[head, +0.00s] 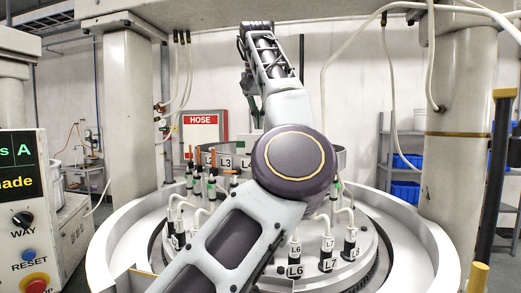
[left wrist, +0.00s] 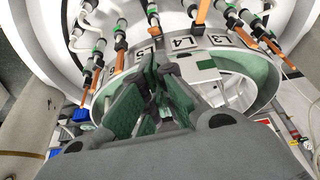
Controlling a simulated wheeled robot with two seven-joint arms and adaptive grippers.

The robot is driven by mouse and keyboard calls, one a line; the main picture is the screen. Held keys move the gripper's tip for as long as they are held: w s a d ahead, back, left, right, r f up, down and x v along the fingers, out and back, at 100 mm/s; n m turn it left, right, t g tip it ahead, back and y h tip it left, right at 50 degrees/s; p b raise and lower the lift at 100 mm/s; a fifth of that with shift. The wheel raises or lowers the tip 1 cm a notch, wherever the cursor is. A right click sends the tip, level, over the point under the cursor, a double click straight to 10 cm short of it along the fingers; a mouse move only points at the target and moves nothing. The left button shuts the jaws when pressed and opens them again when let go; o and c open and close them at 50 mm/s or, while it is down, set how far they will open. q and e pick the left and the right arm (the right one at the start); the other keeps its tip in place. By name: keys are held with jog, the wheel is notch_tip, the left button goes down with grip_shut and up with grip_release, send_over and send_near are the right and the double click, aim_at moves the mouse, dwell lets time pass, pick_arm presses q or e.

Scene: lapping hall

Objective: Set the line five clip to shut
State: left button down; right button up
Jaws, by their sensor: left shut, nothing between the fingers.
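In the left wrist view the L5 label (left wrist: 152,49) stands on the ring, partly covered by my fingertips. An orange lever (left wrist: 118,62) sticks out to the left of the label. I cannot tell for sure whether it belongs to line five or how its clip is set. My left gripper (left wrist: 158,68) is shut and empty, its tips close in front of the L5 label. In the head view the left gripper (head: 251,100) hangs above the ring; my arm hides line five there.
The L4 label (left wrist: 184,43) and L3 label (left wrist: 237,38), with neighbouring hoses and orange levers, stand close on the right. The L6 label (head: 294,271) and L7 label (head: 327,265) are at the front. Pillars flank the round machine, and a control panel (head: 23,215) is at left.

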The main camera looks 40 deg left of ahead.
pick_arm(q)
jog(key=shift+f, duration=0.2)
pick_arm(e)
jog(key=shift+d, duration=0.2)
pick_arm(q)
jog(key=shift+x, duration=4.8)
pick_arm(e)
jog(key=shift+a, duration=0.15)
pick_arm(q)
jog(key=shift+w+a, duration=0.1)
pick_arm(e)
jog(key=shift+d, duration=0.3)
jog(key=shift+d+f, duration=0.1)
